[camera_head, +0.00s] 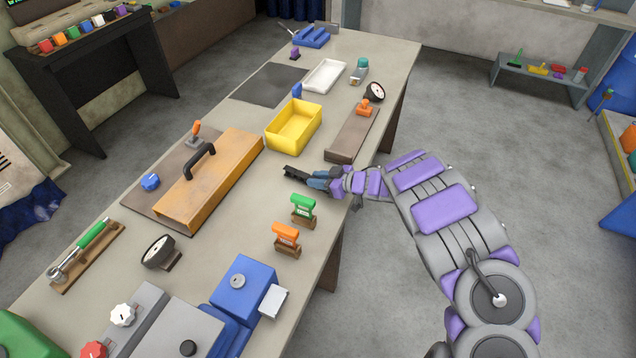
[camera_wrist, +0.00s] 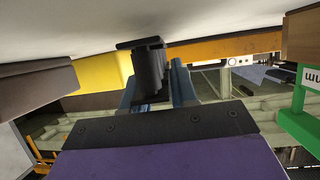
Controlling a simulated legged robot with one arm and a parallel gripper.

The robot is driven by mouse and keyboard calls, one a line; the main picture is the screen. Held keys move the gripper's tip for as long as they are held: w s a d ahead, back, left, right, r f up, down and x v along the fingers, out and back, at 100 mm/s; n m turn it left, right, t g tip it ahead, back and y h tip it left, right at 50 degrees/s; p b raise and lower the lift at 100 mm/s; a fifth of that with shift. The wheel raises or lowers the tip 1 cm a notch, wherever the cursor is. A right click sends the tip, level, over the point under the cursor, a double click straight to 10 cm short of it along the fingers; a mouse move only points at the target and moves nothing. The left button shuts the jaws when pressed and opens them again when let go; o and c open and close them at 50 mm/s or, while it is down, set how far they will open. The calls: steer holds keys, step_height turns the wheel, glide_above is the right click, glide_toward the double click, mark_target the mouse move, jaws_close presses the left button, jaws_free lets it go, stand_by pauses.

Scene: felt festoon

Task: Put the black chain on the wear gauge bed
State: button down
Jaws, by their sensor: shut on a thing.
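The black chain (camera_head: 294,174) is a short, dark, stiff-looking piece. My gripper (camera_head: 318,180) is shut on it and holds it low by the table's right side. In the wrist view the chain (camera_wrist: 150,72) sits between the blue fingers and hides part of them. What looks like the wear gauge bed is a long brown block (camera_head: 346,142) with an orange clamp and a round dial at its far end. It lies beyond my gripper, along the table's right edge. Its near end seems to show at left in the wrist view (camera_wrist: 38,92). The chain is apart from it.
A yellow bin (camera_head: 284,140) stands beyond the chain, left of the brown block. An orange board with a black handle (camera_head: 222,182) lies left. Green (camera_head: 303,208) and orange (camera_head: 286,236) labelled blocks stand nearer. Bare table surrounds the chain.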

steer(key=shift+f, duration=0.35)
steer(key=shift+f, duration=0.1)
steer(key=c, duration=0.9)
jaws_free()
steer(key=shift+f+b, duration=0.15)
steer(key=shift+b, duration=0.15)
